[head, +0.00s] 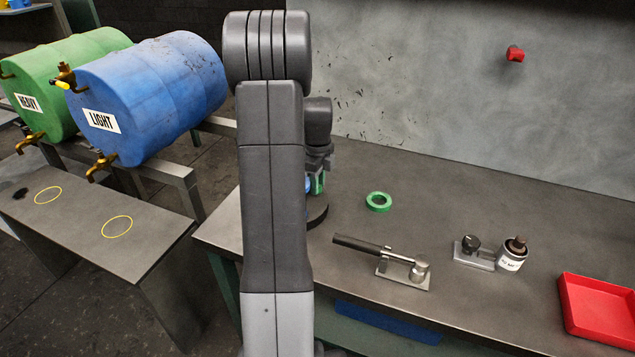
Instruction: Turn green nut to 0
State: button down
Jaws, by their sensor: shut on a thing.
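My gripper (319,172) is at the end of my arm, mostly hidden behind the arm links, pointing down over the bench. It is shut on a small green piece (319,184), which looks like the green nut; only a sliver of it shows. A bit of blue (308,184) shows just beside it. Below them is a round dark base (318,214), partly covered by my arm. Any scale or 0 mark is hidden from this view. A separate green ring (379,201) lies flat on the bench to the right of the gripper.
On the bench (500,210) are a black-handled lever tool (385,255), a small knob fixture (470,248), a labelled bottle (513,255) and a red tray (600,311). A red knob (515,54) is on the back wall.

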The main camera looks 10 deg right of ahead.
jog(key=shift+r, duration=0.1)
dwell(0.4)
jog(key=c, duration=1.2)
grip_release()
jog(key=shift+c, duration=0.2)
notch_tip(320, 180, up, 14)
